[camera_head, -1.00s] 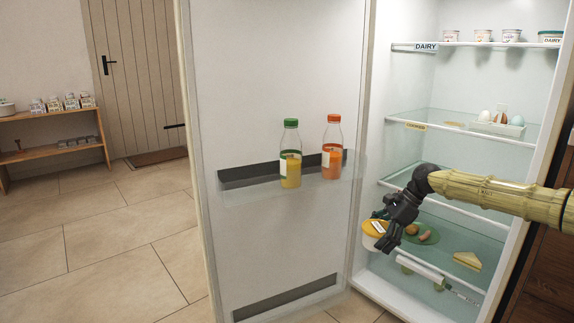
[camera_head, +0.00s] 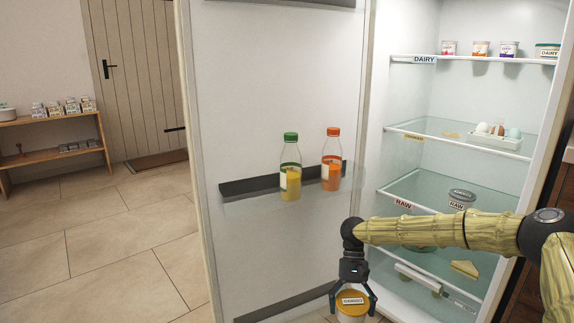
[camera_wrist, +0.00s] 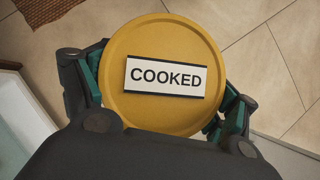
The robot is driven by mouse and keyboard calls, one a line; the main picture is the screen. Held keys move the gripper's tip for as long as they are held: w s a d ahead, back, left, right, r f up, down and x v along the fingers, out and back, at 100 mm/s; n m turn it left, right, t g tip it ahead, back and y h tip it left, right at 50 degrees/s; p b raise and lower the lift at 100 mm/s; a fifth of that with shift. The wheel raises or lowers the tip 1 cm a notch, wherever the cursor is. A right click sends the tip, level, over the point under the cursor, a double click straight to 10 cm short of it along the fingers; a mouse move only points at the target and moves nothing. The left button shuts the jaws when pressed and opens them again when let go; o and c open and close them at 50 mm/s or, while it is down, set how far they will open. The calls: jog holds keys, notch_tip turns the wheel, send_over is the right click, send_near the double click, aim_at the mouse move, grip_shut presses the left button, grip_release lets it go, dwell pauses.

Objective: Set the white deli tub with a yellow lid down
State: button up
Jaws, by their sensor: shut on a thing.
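The white deli tub with a yellow lid (camera_head: 351,307) is low in the head view, in front of the open fridge and beside its door. Its lid carries a label reading COOKED, and in the wrist view the lid (camera_wrist: 165,110) fills the middle. My gripper (camera_head: 352,296) points down and is shut around the tub's sides, a finger on each side. Floor tiles show beyond the lid in the wrist view, so the tub is held in the air outside the shelves. The tub's lower part is cut off by the picture's edge.
The fridge shelves carry DAIRY, COOKED and RAW labels. The COOKED shelf (camera_head: 440,137) holds an egg tray (camera_head: 495,137) at right and has clear room at left. The RAW shelf (camera_head: 425,188) holds a lidded tub (camera_head: 461,199). Bottles (camera_head: 291,170) stand in the door rack.

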jog(key=shift+s+a+n+h+p, duration=0.4)
jog(key=shift+s+a+n+p, duration=0.1)
jog(key=shift+s+n+p, duration=0.25)
jog(key=s+r+p, duration=0.4)
jog(key=r+p, duration=0.6)
jog(key=p, duration=0.2)
jog(key=s+r+p, duration=0.4)
jog(key=r+p, duration=0.7)
jog(key=p, duration=0.1)
jog(key=s+r+p, duration=0.4)
jog(key=r+p, duration=0.7)
jog(key=p, duration=0.1)
jog(key=shift+s+r+p, duration=0.15)
jog(key=shift+s+p, duration=0.1)
jog(key=shift+p, duration=0.1)
